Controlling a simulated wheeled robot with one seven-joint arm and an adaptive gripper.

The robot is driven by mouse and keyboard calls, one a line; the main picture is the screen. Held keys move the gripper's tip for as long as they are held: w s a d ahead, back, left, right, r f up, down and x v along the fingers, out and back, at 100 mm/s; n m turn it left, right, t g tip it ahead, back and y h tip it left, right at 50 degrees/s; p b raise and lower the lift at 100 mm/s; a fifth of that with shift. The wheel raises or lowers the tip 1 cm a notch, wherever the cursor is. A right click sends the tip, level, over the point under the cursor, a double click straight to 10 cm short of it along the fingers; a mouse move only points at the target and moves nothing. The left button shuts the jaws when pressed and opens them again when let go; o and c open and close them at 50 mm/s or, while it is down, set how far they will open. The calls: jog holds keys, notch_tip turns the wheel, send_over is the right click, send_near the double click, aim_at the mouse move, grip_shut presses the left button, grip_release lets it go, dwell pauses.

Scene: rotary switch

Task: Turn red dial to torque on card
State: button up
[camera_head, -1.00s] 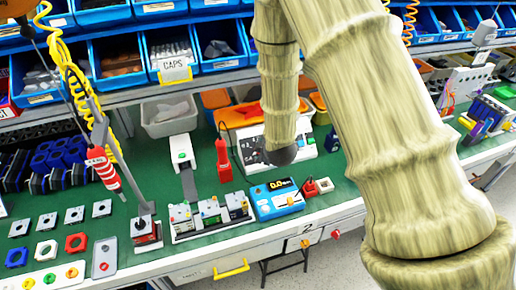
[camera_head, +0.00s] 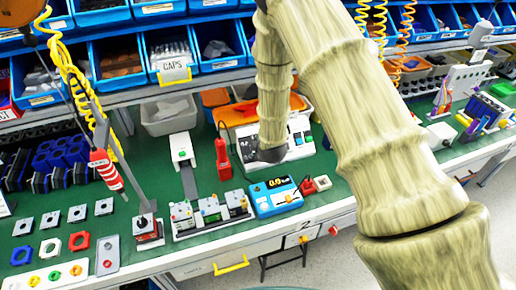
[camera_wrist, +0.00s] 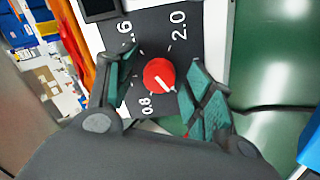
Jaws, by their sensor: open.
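The red dial (camera_wrist: 159,75) shows in the wrist view on a dark plate with white numbers, among them 2.0 and 0.8. Its white pointer mark slants to the lower right in that picture. My gripper (camera_wrist: 162,62) is open, with one green-padded finger on each side of the dial; I cannot tell whether they touch it. In the head view my arm's end is over the white device (camera_head: 298,140) at the back of the bench, and the dial is hidden. I cannot make out a card with a torque value.
A blue unit with a lit display (camera_head: 275,197) stands in front of my arm's end. A red handheld tool (camera_head: 222,155) is to its left. Orange bins (camera_head: 240,112) stand behind. Blue shelf bins line the back. Bare green bench (camera_wrist: 270,55) lies right in the wrist view.

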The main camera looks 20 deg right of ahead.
jog(key=shift+s+r, duration=0.1)
jog(key=c, duration=1)
jog(key=shift+a, duration=0.25)
jog(key=shift+c, duration=0.2)
jog(key=shift+d, duration=0.15)
jog(key=shift+m+b, duration=0.3)
jog(key=shift+m, duration=0.1)
jog(key=m+b, duration=0.1)
jog(key=m, duration=0.1)
jog(key=m+b, duration=0.1)
jog(key=m, duration=0.1)
jog(key=shift+f+m, duration=0.2)
jog(key=shift+m, duration=0.2)
jog(key=m+b, duration=0.2)
jog(key=m, duration=0.4)
jog(key=shift+g+b, duration=0.3)
jog(key=shift+g, duration=0.1)
jog(key=shift+s, duration=0.1)
